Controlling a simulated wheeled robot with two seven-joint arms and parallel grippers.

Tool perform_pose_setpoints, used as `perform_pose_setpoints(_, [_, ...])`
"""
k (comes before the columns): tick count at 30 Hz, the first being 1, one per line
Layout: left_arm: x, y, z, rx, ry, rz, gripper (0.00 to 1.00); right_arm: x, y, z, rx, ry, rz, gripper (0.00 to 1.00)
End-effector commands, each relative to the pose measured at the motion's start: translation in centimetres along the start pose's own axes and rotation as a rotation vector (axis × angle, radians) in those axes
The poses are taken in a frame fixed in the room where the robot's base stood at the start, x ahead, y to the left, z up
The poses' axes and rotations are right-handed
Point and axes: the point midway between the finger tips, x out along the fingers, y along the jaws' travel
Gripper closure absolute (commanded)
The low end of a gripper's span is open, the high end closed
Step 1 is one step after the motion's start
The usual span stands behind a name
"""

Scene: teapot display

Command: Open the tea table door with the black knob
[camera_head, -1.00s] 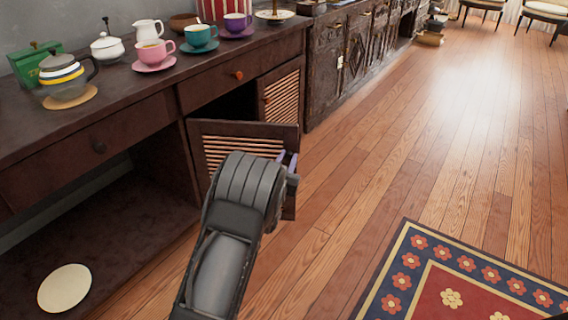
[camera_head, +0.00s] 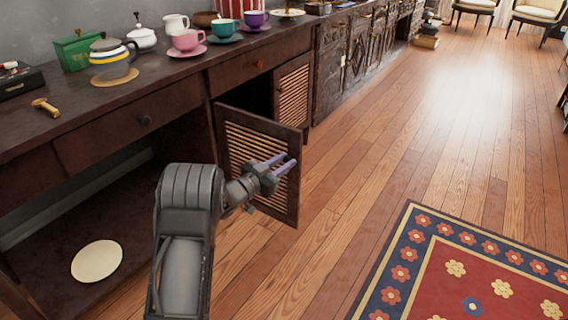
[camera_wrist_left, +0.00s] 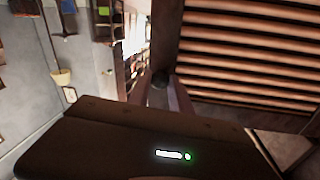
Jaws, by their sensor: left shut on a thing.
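The slatted tea table door (camera_head: 240,150) stands swung out from the dark tea table (camera_head: 105,130), hinged at its left side. Its slats also fill the right of the left wrist view (camera_wrist_left: 245,55). My left gripper (camera_head: 284,163) is at the free right edge of this door. In the left wrist view, the black knob (camera_wrist_left: 160,79) sits between the fingertips, and the gripper is shut on it. The knob is hidden in the head view. My right gripper is not in view.
A second slatted door (camera_head: 293,95) is at the right of the dark opening. A pale disc (camera_head: 97,261) lies on the low shelf. A patterned rug (camera_head: 440,270) lies at front right; wood floor between is clear.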

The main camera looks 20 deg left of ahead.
Motion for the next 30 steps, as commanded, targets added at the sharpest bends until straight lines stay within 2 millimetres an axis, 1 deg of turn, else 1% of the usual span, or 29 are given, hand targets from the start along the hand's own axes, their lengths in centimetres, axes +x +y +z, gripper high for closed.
perform_pose_setpoints(5, [0.0, 0.1, 0.0, 0.001, 0.000, 0.001, 1.00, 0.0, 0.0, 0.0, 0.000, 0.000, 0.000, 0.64])
perform_pose_setpoints(6, [0.0, 0.1, 0.0, 0.001, 0.000, 0.001, 0.74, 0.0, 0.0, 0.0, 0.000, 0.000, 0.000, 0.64])
perform_pose_setpoints(9, [0.0, 0.1, 0.0, 0.001, 0.000, 0.001, 0.67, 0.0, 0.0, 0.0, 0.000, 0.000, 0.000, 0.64])
perform_pose_setpoints(17, [-0.1, 0.0, 0.0, 0.000, 0.000, 0.000, 0.67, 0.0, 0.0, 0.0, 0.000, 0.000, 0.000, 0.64])
perform_pose_setpoints(20, [-0.5, -0.1, -0.1, 0.000, -0.001, -0.002, 0.67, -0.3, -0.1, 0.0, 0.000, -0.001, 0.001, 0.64])
perform_pose_setpoints(23, [-1.6, -0.1, -0.2, -0.001, -0.001, -0.002, 0.67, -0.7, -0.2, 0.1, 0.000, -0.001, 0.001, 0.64])
perform_pose_setpoints(30, [-5.6, -0.1, -0.3, -0.002, -0.002, -0.003, 0.67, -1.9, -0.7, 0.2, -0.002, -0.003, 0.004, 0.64])
